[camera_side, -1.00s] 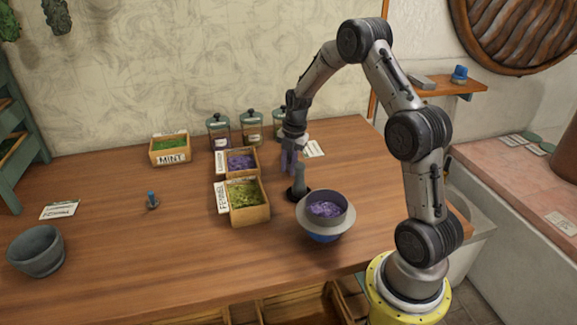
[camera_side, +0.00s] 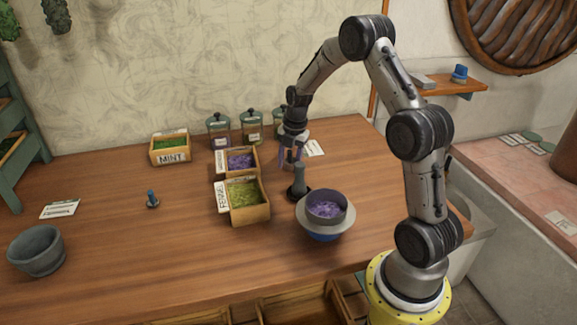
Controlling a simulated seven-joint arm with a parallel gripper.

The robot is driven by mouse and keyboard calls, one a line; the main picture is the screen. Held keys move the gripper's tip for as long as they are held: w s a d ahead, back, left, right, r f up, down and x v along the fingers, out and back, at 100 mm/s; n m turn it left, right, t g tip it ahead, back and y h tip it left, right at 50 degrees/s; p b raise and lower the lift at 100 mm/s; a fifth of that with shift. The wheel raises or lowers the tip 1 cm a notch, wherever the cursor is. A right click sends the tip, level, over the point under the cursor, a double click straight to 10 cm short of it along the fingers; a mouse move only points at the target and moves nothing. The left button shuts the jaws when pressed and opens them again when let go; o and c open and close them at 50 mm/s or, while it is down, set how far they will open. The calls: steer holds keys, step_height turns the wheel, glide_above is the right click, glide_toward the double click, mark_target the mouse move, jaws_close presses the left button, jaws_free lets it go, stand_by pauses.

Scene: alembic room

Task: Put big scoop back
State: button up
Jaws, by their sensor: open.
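My gripper (camera_side: 291,159) is open and empty, with its fingers pointing down. It is above and slightly left of a grey upright handle-like piece (camera_side: 299,176) that stands on a dark round base (camera_side: 297,193). This may be the big scoop on its stand, but its shape is too small to tell. A small blue-topped item (camera_side: 152,198) stands on the table at left. A blue item (camera_side: 459,73) sits on the wall shelf. I cannot tell whether either of these is a scoop.
A grey-rimmed bowl (camera_side: 307,226) holding purple bits stands close in front of the dark base. Herb boxes of purple (camera_side: 257,160), yellow-green (camera_side: 262,212) and mint (camera_side: 156,156) stand to the left. Lidded jars (camera_side: 218,138) line the back. A grey mortar (camera_side: 17,257) is at far left.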

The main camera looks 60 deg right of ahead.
step_height(320, 180, up, 11)
steer(key=s, duration=0.1)
steer(key=s+a+r+m, duration=0.4)
steer(key=a+r, duration=0.2)
steer(key=a, duration=0.2)
steer(key=s+a+r+m+t, duration=0.1)
steer(key=s+a+m+t, duration=0.1)
steer(key=s+a+m, duration=0.5)
steer(key=s+a+r+m+t, duration=0.2)
steer(key=s+a+m, duration=0.6)
steer(key=s, duration=0.4)
steer(key=shift+s, duration=0.25)
